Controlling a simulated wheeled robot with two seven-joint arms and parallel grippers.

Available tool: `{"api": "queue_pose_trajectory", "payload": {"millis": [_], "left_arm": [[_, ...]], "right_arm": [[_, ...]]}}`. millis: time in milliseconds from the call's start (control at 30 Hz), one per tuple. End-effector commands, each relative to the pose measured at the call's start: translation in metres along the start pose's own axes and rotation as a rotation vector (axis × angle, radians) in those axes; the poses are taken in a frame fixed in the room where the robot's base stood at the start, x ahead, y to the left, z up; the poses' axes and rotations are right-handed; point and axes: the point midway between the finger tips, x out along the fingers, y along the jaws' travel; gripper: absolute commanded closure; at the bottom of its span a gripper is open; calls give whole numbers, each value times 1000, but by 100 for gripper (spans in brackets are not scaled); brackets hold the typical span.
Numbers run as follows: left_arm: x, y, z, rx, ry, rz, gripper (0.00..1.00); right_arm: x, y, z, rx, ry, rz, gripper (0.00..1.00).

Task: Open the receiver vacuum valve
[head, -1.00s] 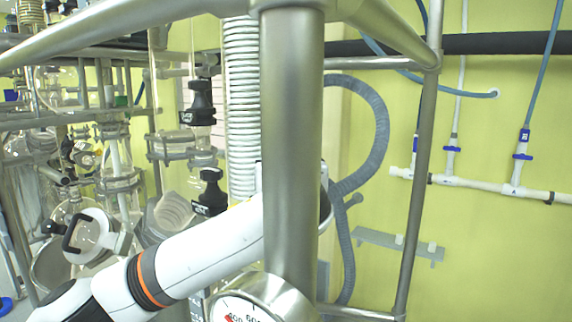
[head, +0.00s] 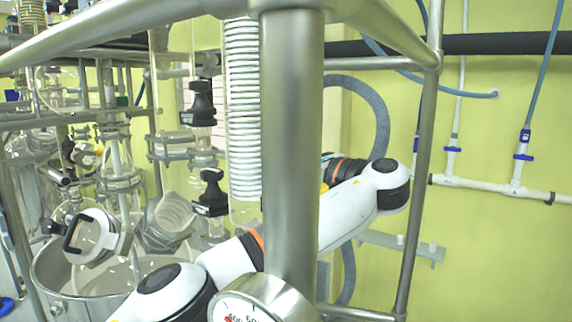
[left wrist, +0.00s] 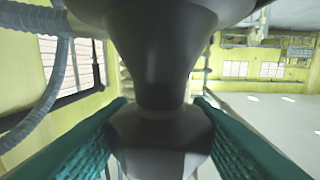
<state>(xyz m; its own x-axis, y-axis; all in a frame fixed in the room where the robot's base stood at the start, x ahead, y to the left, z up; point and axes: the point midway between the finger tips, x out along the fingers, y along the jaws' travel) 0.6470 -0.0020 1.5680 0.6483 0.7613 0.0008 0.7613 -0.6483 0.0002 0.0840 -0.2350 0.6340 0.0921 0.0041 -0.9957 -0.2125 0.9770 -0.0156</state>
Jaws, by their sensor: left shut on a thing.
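My left gripper (left wrist: 161,104) shows in the left wrist view with its teal fingers on both sides of a dark grey valve part (left wrist: 165,60). It is shut on that part, which flares at the top, narrows and widens again between the fingers. In the head view my left arm passes behind the thick steel post (head: 291,150), and its gripper is hidden there. Two black valves, an upper one (head: 201,103) and a lower one (head: 212,192), stand left of the post. I cannot tell which valve is the receiver vacuum valve. My right gripper is not in view.
A pressure gauge (head: 247,305) sits at the post's lower front. Glass vessels crowd the left. A thinner steel post (head: 417,180) and white wall piping (head: 485,187) stand right.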

Motion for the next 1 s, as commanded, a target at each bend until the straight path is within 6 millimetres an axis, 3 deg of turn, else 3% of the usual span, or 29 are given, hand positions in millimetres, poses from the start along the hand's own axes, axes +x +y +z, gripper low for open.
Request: {"api": "queue_pose_trajectory", "payload": {"millis": [700,733,800,833,1000], "left_arm": [[0,0,0,1,-1,-59,78],[0,0,0,1,-1,-59,50],[0,0,0,1,-1,-59,39],[0,0,0,1,-1,-59,34],[0,0,0,1,-1,-59,33]], "right_arm": [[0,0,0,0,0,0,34],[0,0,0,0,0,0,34],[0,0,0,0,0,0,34],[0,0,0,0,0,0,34],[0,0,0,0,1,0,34]]}}
